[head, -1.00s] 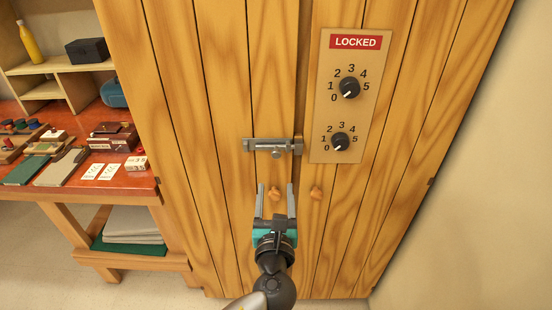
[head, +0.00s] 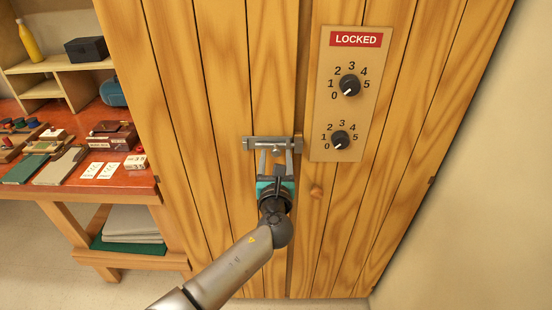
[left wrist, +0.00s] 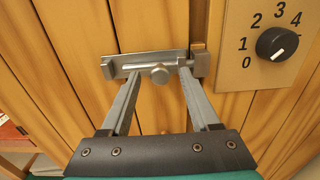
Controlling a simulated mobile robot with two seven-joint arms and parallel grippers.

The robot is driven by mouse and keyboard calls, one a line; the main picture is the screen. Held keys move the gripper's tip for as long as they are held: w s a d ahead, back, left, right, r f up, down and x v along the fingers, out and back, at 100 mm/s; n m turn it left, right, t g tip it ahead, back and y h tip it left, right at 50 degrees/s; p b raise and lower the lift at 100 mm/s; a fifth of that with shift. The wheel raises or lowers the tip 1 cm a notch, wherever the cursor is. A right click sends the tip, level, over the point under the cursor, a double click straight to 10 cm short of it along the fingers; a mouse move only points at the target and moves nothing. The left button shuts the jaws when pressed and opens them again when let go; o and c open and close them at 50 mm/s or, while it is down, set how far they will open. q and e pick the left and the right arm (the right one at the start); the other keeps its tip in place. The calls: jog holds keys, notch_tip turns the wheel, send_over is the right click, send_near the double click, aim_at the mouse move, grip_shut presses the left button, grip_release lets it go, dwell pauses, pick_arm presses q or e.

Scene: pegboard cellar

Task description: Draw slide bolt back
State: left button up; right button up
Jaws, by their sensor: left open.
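The grey metal slide bolt (head: 256,144) is mounted level on the wooden cabinet doors (head: 228,200), across the seam between them. In the left wrist view the bolt (left wrist: 128,66) has a round knob (left wrist: 160,74) facing me, and its rod reaches the keeper (left wrist: 200,62) on the right. My left gripper (head: 276,156) is open just below the bolt. In the left wrist view its fingers (left wrist: 158,88) point at the bolt, one on each side of the knob, with gaps to it. My right gripper is not in view.
A panel (head: 322,120) with a red LOCKED sign (head: 356,39) and two dials is right of the bolt. A red-topped workbench (head: 140,183) with boxes and cards stands left.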

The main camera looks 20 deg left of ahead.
pick_arm(q)
grip_shut()
dwell(0.4)
dwell(0.9)
